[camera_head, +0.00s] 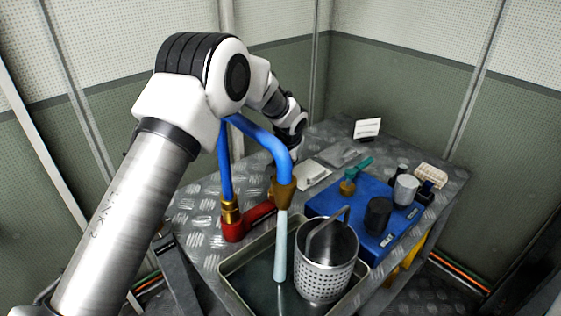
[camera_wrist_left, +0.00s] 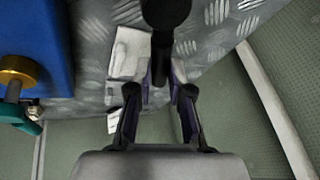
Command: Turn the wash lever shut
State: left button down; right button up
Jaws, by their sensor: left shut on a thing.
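In the left wrist view, my left gripper (camera_wrist_left: 163,80) has its two fingers closed around a dark handle (camera_wrist_left: 163,38) with a rounded black end, seemingly the wash lever. Where this handle is fixed cannot be seen. In the head view, my left arm reaches over the bench and its wrist points down behind the blue pipe; the fingertips are hidden there. A teal lever (camera_head: 357,166) on a brass valve stands on the blue block, apart from my gripper. It also shows at the left wrist view's left edge (camera_wrist_left: 20,118). My right gripper is out of view.
The blue block (camera_head: 325,202) carries black and grey knobs. Blue pipes (camera_head: 262,139) join a red fitting (camera_head: 240,229) and a pale nozzle (camera_head: 280,255) over a metal tray (camera_head: 234,270) with a perforated basket (camera_head: 327,270).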

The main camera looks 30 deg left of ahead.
pick_arm(q)
jog(key=shift+a+n, duration=0.2)
jog(key=shift+n, duration=0.3)
jog(key=s+a+n+g+y+p, duration=0.2)
jog(key=s+a+n+g, duration=0.1)
jog(key=n, duration=0.9)
jog(key=shift+s+a+n+g+y, duration=0.35)
jog(key=shift+a+g, duration=0.55)
jog(key=shift+a, duration=0.45)
jog(key=shift+f, duration=0.1)
jog(key=c, duration=1.1)
grip_release()
jog(key=v, duration=1.2)
